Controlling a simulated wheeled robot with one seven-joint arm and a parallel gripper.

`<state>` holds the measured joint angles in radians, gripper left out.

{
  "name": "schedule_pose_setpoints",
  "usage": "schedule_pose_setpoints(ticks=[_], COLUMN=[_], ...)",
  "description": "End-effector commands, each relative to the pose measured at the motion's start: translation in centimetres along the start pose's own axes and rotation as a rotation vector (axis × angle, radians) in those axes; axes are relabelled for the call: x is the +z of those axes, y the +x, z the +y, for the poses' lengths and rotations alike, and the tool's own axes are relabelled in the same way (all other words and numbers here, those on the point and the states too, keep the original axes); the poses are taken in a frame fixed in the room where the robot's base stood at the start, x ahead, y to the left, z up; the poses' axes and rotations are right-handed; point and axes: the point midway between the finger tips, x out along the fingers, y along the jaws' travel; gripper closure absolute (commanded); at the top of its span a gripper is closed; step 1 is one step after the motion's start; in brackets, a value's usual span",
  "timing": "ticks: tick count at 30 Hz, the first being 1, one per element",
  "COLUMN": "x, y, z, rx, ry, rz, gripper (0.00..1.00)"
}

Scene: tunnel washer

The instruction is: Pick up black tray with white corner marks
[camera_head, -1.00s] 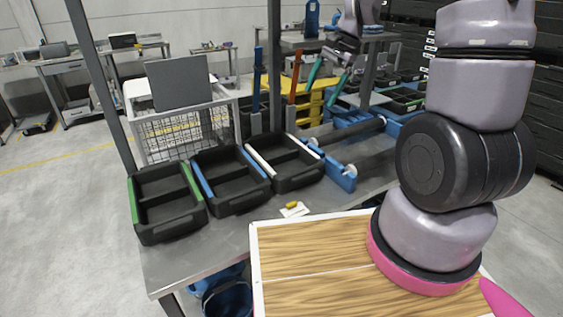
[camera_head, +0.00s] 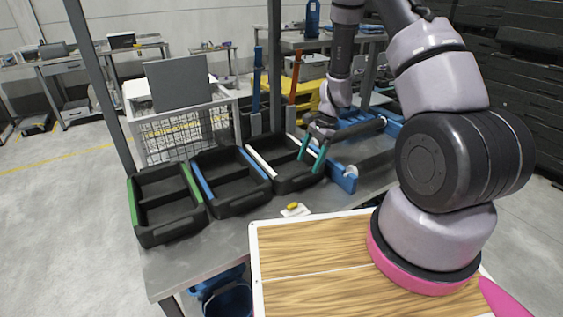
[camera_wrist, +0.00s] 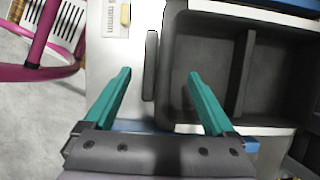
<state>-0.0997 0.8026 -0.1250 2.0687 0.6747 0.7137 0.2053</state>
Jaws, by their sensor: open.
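The black tray with white marks (camera_head: 293,184) is the rightmost of three black trays on the grey metal table. A white strip runs along its left edge, and it has a divider inside. In the wrist view the tray (camera_wrist: 240,75) fills the right side, with white along its edges. My gripper (camera_head: 312,153) is open and empty at the tray's right end, fingers pointing down. In the wrist view my gripper (camera_wrist: 159,75) has its teal fingers on either side of the tray's end wall, the right one over the interior. Whether they touch the tray cannot be told.
A blue-edged tray (camera_head: 229,186) and a green-edged tray (camera_head: 165,216) stand to the left. A small yellow block (camera_head: 293,206) on a white card lies in front. Blue-ended rollers (camera_head: 345,178) are close on the right. A grey post (camera_head: 275,80) rises behind.

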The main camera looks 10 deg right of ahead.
Motion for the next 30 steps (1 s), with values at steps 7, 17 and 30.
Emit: schedule_pose_setpoints(ticks=[7,17,30], x=[-0.1,-0.1,-0.1], y=[3.3,5.2,5.2], z=[0.4,0.3,0.3], rx=[0.004,0.000,0.000], ry=[0.002,0.000,0.000], rz=[-0.002,-0.001,0.000], gripper=[0.10,0.10,1.00])
